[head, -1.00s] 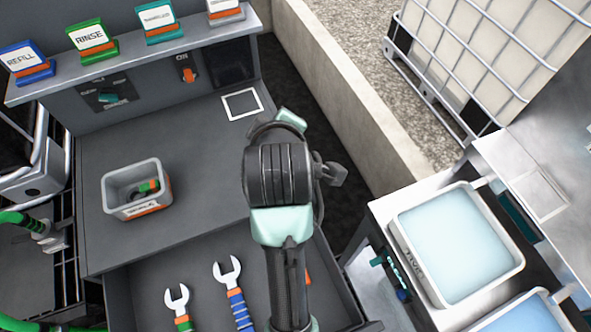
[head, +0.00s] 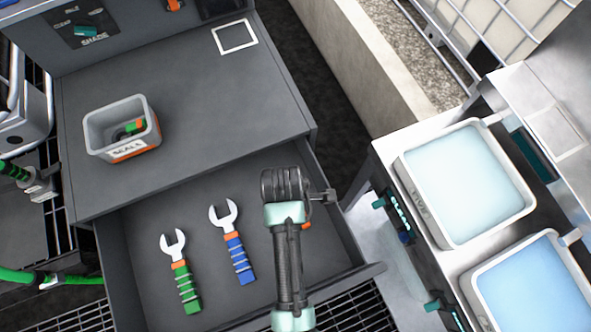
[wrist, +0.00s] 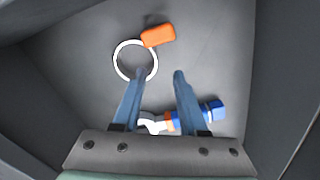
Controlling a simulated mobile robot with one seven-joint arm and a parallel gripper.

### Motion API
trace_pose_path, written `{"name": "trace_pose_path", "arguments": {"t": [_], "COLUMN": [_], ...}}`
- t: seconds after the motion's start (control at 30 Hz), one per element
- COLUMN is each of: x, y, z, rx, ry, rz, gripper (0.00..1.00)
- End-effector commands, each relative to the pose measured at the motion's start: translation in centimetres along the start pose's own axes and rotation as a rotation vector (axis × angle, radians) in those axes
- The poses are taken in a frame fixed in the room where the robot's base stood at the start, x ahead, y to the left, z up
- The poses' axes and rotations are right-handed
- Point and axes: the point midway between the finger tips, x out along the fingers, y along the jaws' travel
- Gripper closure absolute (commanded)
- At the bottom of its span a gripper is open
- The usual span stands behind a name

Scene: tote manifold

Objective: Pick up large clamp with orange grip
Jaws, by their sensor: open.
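The large clamp shows in the wrist view as a white ring (wrist: 118,58) with an orange grip (wrist: 158,35) at its upper right, lying on the drawer floor. In the head view only a bit of its orange grip (head: 306,224) shows beside my arm; the rest is hidden behind the arm. My gripper (wrist: 159,76) is open and empty, its two blue fingers pointing down into the drawer. The left fingertip overlaps the ring's lower right edge in the picture; I cannot tell the height between them. The orange grip lies beyond the fingertips.
A blue-handled wrench (head: 238,258) and a green-handled wrench (head: 186,285) lie in the open drawer (head: 145,215) to the left. The blue one is close to my fingers in the wrist view (wrist: 212,112). A grey bin (head: 122,125) stands on the counter; trays (head: 465,185) are at right.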

Motion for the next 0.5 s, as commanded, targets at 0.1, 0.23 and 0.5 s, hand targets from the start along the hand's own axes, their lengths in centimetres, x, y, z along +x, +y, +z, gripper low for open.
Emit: {"name": "trace_pose_path", "arguments": {"t": [0.1,0.23,0.5], "x": [0.8,2.5,5.2], "y": [0.2,0.7,0.8], "z": [0.0,0.0,0.0], "rx": [0.001,0.002,0.001], "ry": [0.000,0.000,0.000], "rz": [0.000,0.000,0.001], "gripper": [0.58,0.58,0.58]}}
